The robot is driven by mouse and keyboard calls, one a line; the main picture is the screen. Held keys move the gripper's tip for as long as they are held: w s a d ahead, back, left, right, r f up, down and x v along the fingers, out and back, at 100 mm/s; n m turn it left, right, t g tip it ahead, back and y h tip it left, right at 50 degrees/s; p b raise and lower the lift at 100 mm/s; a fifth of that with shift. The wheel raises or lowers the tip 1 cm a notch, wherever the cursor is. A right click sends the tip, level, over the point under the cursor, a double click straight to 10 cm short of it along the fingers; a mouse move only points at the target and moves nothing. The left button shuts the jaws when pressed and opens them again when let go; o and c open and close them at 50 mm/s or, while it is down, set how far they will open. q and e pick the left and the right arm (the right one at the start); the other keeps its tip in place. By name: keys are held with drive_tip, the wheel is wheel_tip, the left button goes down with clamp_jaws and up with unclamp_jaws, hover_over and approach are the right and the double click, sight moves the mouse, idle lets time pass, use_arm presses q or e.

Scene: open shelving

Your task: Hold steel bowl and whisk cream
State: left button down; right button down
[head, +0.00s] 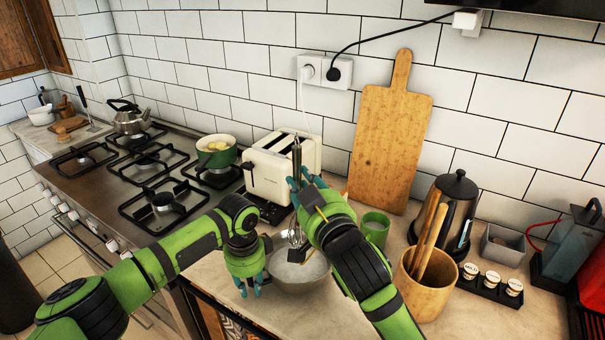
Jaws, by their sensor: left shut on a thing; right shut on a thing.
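The steel bowl (300,277) stands on the counter in the lower middle of the head view. My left gripper (252,287) is at the bowl's left side, shut on its rim. My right gripper (304,187) is above the bowl, shut on the whisk (296,160). The whisk is upright, with its handle end pointing up and its wires reaching down toward the bowl. My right arm hides part of the bowl's right side and some of the wires. The cream is hard to make out; the bowl's inside looks pale.
A white toaster (268,178) stands behind the bowl. A green cup (375,228) and a wooden utensil holder (424,290) stand to the right. A cutting board (388,140) leans on the wall. A gas stove (150,170) with a green pot (216,152) is left.

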sight(303, 235)
drive_tip(key=shift+f, duration=4.65)
drive_tip(key=shift+s+d, duration=0.1)
drive_tip(key=shift+d, duration=0.05)
